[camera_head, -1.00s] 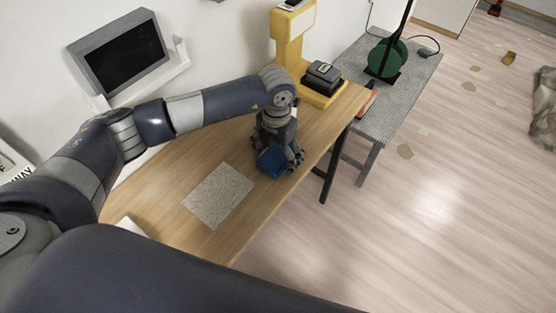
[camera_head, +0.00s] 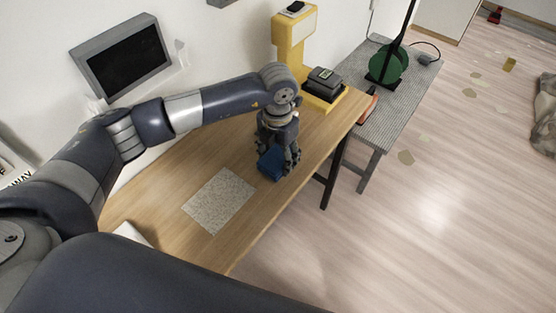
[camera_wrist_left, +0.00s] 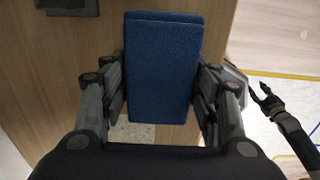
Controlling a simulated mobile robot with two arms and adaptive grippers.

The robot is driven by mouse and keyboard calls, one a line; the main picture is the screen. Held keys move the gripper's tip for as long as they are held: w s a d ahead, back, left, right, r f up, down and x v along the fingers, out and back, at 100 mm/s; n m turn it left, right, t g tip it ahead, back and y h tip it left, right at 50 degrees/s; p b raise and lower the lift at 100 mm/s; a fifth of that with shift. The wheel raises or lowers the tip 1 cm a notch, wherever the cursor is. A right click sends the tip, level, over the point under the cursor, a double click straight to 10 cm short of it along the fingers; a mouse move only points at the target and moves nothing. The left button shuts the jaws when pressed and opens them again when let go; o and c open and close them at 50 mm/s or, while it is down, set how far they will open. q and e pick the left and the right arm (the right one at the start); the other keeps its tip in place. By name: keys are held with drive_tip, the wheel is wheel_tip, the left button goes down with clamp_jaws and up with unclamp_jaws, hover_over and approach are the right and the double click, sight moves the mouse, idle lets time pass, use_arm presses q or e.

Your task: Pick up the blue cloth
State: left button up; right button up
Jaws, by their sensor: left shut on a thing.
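The blue cloth (camera_head: 270,164) is a folded, thick rectangular pad at the front edge of the wooden table, right of the grey speckled sheet. My left gripper (camera_head: 281,160) points down over the table and is shut on the cloth. In the left wrist view the cloth (camera_wrist_left: 163,70) lies between the two fingers, which press on its long sides. Whether its lower end touches the table is hard to tell. A dark gripper, seemingly my right one (camera_wrist_left: 268,103), shows small at the right of the wrist view, over the floor; its opening is unclear.
The wooden table (camera_head: 170,180) carries a grey speckled sheet (camera_head: 219,200) and a yellow stand (camera_head: 292,45) with a black device (camera_head: 325,82). A grey side table (camera_head: 392,115) holds a green round object (camera_head: 388,63). A screen (camera_head: 123,62) is at the wall.

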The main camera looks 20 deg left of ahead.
use_arm(q)
drive_tip(key=shift+r, duration=0.8)
drive_tip(key=s+d+b, duration=0.1)
drive_tip(key=s+d, duration=0.2)
drive_tip(key=s, duration=0.4)
drive_tip(key=s+d+r+b, duration=0.1)
drive_tip(key=s+d+b, duration=0.1)
drive_tip(key=s+d, duration=0.2)
drive_tip(key=shift+s+r, duration=0.25)
drive_tip(key=shift+s, duration=1.5)
